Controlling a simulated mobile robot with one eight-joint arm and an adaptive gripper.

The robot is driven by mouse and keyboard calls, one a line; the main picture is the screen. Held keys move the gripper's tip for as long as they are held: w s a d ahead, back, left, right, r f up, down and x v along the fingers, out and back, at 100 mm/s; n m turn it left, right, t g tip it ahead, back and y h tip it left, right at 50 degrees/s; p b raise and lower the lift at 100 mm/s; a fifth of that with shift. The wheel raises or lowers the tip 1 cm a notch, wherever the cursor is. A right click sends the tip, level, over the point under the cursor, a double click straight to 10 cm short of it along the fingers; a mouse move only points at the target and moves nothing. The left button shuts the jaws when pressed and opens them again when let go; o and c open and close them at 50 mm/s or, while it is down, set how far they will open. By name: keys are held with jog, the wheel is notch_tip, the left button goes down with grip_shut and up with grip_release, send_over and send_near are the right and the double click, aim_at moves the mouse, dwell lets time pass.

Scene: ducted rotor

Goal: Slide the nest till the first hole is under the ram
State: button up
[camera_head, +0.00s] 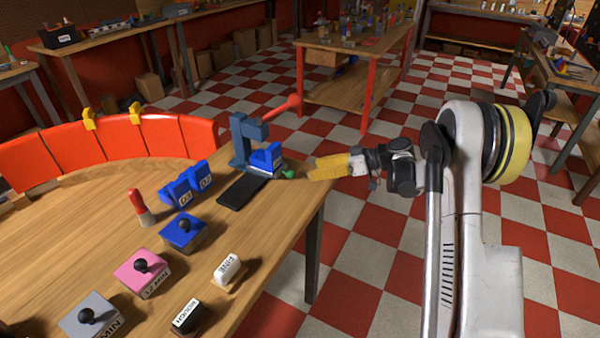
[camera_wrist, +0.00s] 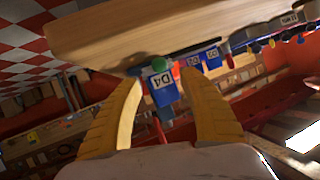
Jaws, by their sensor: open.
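The press (camera_head: 240,132) is a blue-grey frame with a red lever (camera_head: 286,105), standing near the table's far right corner. A bright blue nest (camera_head: 266,156) with a white label sits at the press, by the black rail (camera_head: 241,191). A green knob (camera_head: 288,174) is on its right side. In the wrist view the nest (camera_wrist: 163,93) reads D4, and its green knob (camera_wrist: 159,63) shows between my fingertips. My gripper (camera_head: 310,171) is open, its yellow fingers just right of the knob. The ram's tip and the nest's holes cannot be made out.
Knobbed blocks in blue (camera_head: 182,231), pink (camera_head: 140,271) and grey (camera_head: 90,318) stand nearer. Beyond the table's right edge is open checkered floor.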

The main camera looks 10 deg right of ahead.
jog(key=shift+v, duration=1.7)
jog(key=s+a+r+m+h, duration=0.3)
jog(key=s+r, duration=0.2)
jog(key=s, duration=0.2)
jog(key=s+a+r+m+h, duration=0.2)
jog(key=s+r+m+h, duration=0.1)
jog(key=s+r, duration=0.35)
jog(key=s+d+m+t+h, duration=0.1)
jog(key=s+m+h, duration=0.1)
jog(key=s, duration=0.8)
jog(key=s+d+f+m+t+h, duration=0.1)
jog(key=s+d+m+h, duration=0.1)
jog(key=s, duration=0.9)
jog(key=m+h, duration=0.1)
jog(key=h, duration=0.1)
jog(key=shift+s+d+f+h, duration=0.15)
jog(key=shift+d+f+h, duration=0.15)
jog(key=shift+d, duration=0.05)
